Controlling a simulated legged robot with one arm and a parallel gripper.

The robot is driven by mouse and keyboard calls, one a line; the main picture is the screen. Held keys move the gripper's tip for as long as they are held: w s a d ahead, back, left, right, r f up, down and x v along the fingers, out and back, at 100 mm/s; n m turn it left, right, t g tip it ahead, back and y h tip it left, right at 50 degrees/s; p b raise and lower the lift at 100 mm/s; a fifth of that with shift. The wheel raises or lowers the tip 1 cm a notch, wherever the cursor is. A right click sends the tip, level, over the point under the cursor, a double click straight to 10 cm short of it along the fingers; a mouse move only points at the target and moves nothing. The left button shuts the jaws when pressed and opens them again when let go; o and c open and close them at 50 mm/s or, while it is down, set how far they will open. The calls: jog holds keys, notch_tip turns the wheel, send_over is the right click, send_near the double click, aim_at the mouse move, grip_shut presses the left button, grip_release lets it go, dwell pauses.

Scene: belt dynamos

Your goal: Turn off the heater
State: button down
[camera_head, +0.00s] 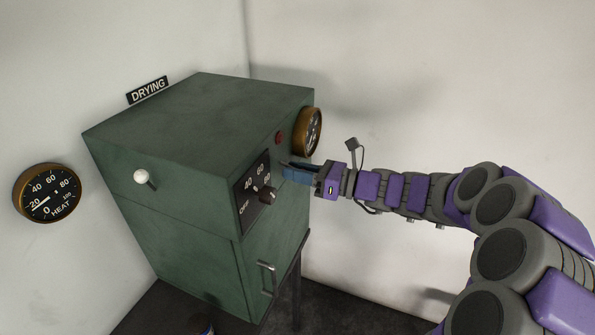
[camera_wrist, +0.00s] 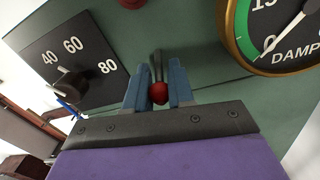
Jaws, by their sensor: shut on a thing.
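The heater is a green metal cabinet (camera_head: 170,130) with a DRYING sign (camera_head: 147,90) behind its top. On its front is a black dial plate marked OFF, 40, 60 and 80, with a dark knob (camera_head: 266,195); the knob also shows at the left of the wrist view (camera_wrist: 72,84). My gripper (camera_head: 287,170) is at the front panel, right of the dial. In the wrist view its blue fingers (camera_wrist: 158,82) are shut on a lever with a red ball tip (camera_wrist: 159,94). In the head view the gripper hides this lever.
A round brass-rimmed gauge (camera_head: 313,132) is on the front panel above my gripper; the wrist view shows its DAMP label (camera_wrist: 285,50). A red button (camera_head: 279,137) is beside it. A white-knobbed lever (camera_head: 142,177) is on the left side.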

dwell(0.3)
jog(key=shift+w+a+f+t+y+p, duration=0.1)
jog(key=shift+f+t+y+p, duration=0.2)
jog(key=shift+y+p, duration=0.4)
jog(key=c, duration=1.1)
grip_release()
jog(key=shift+w, duration=0.1)
jog(key=shift+o, duration=0.2)
jog(key=v, duration=1.7)
jog(key=shift+d+f, duration=0.3)
